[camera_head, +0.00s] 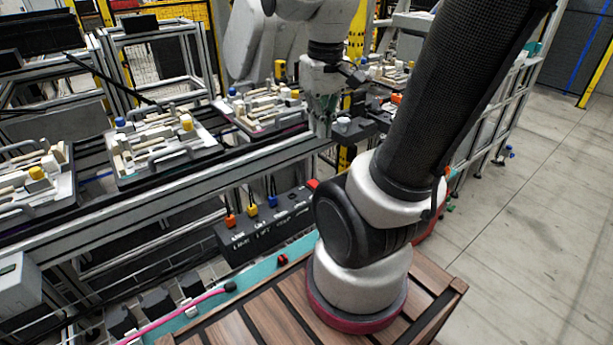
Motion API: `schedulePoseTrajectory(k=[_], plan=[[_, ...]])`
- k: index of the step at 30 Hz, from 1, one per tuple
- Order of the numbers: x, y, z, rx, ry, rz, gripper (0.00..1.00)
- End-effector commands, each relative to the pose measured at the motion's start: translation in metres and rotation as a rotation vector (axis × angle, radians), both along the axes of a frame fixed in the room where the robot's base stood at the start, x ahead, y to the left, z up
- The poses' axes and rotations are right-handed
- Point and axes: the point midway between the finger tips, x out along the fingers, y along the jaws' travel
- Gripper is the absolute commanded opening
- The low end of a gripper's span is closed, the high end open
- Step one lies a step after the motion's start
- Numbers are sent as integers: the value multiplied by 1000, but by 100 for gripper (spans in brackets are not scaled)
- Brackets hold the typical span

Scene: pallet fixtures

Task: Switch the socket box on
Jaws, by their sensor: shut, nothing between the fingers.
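The socket box (238,252) is a long black box with white lettering, mounted low along the front of the conveyor frame. Orange, yellow and blue plugs with cables stand in its left and middle part. A small red part (313,184) shows at its right end, next to my arm's shoulder, which hides what lies behind it. Whether this is the switch, and its position, is too small to tell. My gripper (322,128) points down at the upper middle, higher in the picture than the box and apart from it. Its fingers are shut and empty.
Conveyor rails carry pallet fixtures (165,146) with white, blue and yellow parts behind the box. A grey machine arm (250,45) stands close to my wrist. A dark fixture (355,127) lies right of my gripper. Open floor (540,190) is at the right.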

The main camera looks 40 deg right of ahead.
Motion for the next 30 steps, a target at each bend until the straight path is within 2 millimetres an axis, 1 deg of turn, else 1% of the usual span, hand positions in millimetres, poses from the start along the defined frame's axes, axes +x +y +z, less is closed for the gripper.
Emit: schedulePoseTrajectory(k=[1,5,8,11,12,14,15,17,18,20,21,24,27,30], plan=[[8,-6,-11,4,41,10,0],[32,-23,-36,18,113,105,0],[50,-37,-61,33,155,229,0],[70,-53,-88,53,183,396,0],[78,-59,-100,62,190,480,0],[91,-69,-119,72,191,626,0],[100,-75,-129,75,184,726,0],[113,-82,-140,73,168,881,0],[121,-85,-146,67,156,985,0],[134,-89,-148,44,129,1135,0],[142,-92,-146,24,109,1227,0],[156,-96,-142,-20,76,1423,0],[160,-97,-142,-42,64,1565,0],[161,-97,-141,-53,59,1652,0]])
